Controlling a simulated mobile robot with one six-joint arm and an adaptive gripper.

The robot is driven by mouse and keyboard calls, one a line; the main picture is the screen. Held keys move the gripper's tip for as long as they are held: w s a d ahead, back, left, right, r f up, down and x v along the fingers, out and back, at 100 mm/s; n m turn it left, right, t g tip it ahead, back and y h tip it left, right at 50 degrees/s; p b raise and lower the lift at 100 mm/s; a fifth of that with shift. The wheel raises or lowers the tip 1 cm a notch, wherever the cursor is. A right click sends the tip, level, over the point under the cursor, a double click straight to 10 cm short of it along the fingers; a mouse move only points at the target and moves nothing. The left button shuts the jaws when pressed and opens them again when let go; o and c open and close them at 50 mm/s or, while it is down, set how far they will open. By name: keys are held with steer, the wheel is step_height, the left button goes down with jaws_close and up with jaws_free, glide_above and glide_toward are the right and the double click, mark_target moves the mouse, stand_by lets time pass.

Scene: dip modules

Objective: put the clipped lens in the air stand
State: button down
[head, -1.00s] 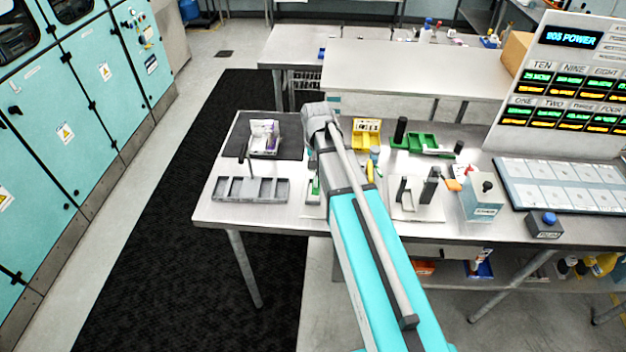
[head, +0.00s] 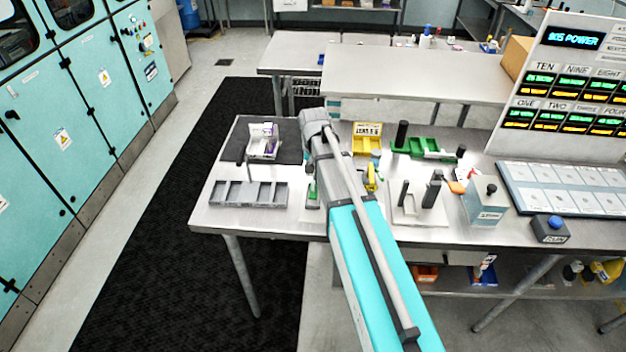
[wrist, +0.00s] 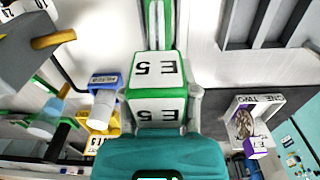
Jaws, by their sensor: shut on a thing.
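In the wrist view my gripper (wrist: 158,100) is shut on a white block with green edges, marked E 5 (wrist: 155,72). The mark shows on two of its faces. I cannot tell whether this block is the clipped lens. A green and white strip (wrist: 158,25) shows just beyond it; I cannot tell whether they touch. In the head view my wrist and arm hide the gripper and block. No label names the air stand; a white base with dark upright posts (head: 405,216) stands right of my arm.
A grey compartment tray (head: 248,204) and a white box with purple contents (head: 262,145) stand left of my arm. Bare metal tabletop shows at the front left.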

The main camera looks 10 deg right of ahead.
mark_target(314, 177)
steer(key=shift+f+b, duration=1.25)
steer(key=shift+f, duration=0.35)
steer(key=shift+f, duration=0.15)
steer(key=shift+c, duration=1.8)
jaws_free()
steer(key=shift+r, duration=0.2)
step_height(314, 177, up, 12)
steer(key=p, duration=1.2)
steer(key=s+n, duration=0.3)
steer(key=s, duration=1.4)
steer(key=shift+s+a+n, duration=0.3)
steer(key=shift+s+a, duration=0.05)
steer(key=shift+a, duration=0.1)
